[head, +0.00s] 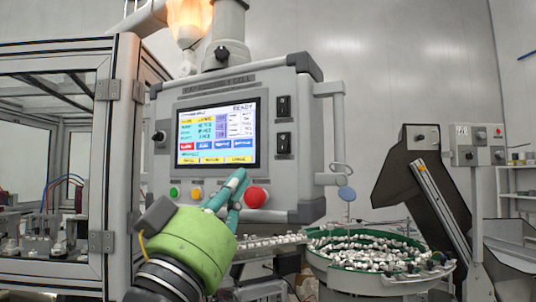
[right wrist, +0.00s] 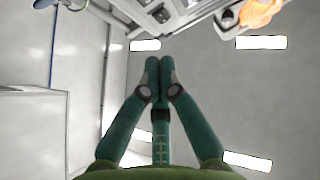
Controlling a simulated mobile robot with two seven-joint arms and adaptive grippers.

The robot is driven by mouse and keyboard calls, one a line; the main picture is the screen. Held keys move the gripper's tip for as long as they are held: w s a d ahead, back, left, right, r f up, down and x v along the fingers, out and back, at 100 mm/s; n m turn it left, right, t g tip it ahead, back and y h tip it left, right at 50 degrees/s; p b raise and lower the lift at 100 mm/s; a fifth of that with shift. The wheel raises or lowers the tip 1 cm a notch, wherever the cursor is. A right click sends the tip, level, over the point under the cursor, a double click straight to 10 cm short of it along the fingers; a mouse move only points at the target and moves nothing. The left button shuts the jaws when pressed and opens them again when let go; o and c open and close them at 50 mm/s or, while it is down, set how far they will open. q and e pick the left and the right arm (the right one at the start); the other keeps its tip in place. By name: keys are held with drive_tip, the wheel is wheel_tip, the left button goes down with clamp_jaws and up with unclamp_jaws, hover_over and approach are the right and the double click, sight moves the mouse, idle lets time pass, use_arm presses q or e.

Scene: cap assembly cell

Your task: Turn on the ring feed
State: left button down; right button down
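The control panel (head: 300,190) faces me in the head view with a lit screen (head: 217,133). Two black switches, an upper one (head: 284,106) and a lower one (head: 284,143), sit right of the screen; their labels are too small to read. My right gripper (head: 239,176) is in front of the panel, its fingertips at the screen's lower edge and just left of the red button (head: 256,197). I cannot tell whether it touches the panel. In the right wrist view its fingers (right wrist: 158,68) are together with nothing between them. My left gripper is out of view.
A green button (head: 174,192) and a yellow button (head: 196,194) sit left of my fingers, and a black knob (head: 159,136) is beside the screen. A round bowl feeder (head: 385,275) full of small parts stands lower right. A framed glass enclosure (head: 125,150) is at left.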

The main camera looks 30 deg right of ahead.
sight(281, 137)
drive_tip(key=shift+d, duration=0.1)
drive_tip(key=p+x, duration=0.2)
drive_tip(key=x, duration=0.2)
drive_tip(key=f+p+x, duration=0.1)
drive_tip(key=p+x, duration=0.2)
drive_tip(key=x, duration=0.1)
drive_tip(key=d+p+x, duration=0.1)
drive_tip(key=p+x, duration=0.1)
drive_tip(key=x, duration=0.2)
drive_tip(key=shift+w+d+f, duration=0.1)
drive_tip(key=shift+w+f, duration=0.05)
drive_tip(key=shift+w, duration=0.15)
drive_tip(key=shift+w+d+f+p, duration=0.25)
drive_tip(key=shift+w+d+p, duration=0.05)
drive_tip(key=shift+d+p, duration=0.15)
